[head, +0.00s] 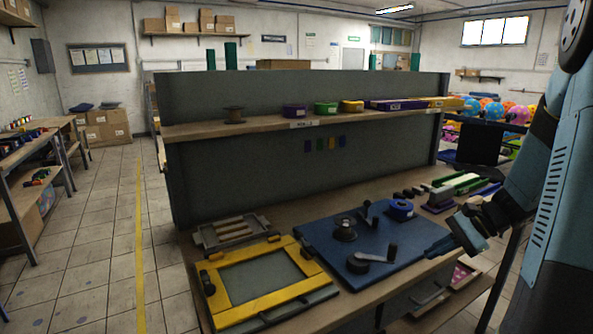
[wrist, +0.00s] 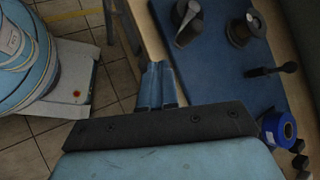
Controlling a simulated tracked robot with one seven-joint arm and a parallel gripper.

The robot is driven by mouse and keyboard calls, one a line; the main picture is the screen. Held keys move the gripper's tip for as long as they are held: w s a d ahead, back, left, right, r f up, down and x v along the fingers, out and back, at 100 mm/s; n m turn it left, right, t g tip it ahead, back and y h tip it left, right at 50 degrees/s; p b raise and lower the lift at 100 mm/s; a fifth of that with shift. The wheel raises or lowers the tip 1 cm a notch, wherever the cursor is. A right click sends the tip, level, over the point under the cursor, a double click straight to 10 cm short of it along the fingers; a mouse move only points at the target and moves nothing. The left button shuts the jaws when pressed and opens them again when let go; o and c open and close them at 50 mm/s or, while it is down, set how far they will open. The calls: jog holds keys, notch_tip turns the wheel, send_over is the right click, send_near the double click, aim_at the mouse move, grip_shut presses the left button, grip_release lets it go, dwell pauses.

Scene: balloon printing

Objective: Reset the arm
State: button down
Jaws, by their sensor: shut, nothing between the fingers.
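My gripper (head: 438,246) is at the right of the head view, at the end of my light-blue arm. It is over the right end of the blue board (head: 318,248) on the workbench. In the wrist view its two blue fingers (wrist: 157,84) are together with nothing between them. The blue board (wrist: 225,75) lies beyond them, and the fingertips point toward the bench's edge.
The blue board carries dark knobs and a lever (head: 372,261). A blue tape roll (head: 401,209) stands near my gripper. A yellow frame (head: 262,283) lies left of the board. A shelf (head: 270,125) with small coloured containers runs behind. Tiled floor at left is open.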

jog(key=s+a+r+n+t+h, duration=0.2)
jog(key=s+a+r+n+h, duration=0.2)
jog(key=s+r, duration=0.4)
jog(key=s+a+r+n+t+h, duration=0.1)
jog(key=s+a+r+n+h, duration=0.4)
jog(key=s+r+n, duration=0.4)
jog(key=shift+a+t+h, duration=0.3)
jog(key=shift+a+t, duration=0.1)
jog(key=shift+a, duration=0.4)
jog(key=shift+s, duration=0.1)
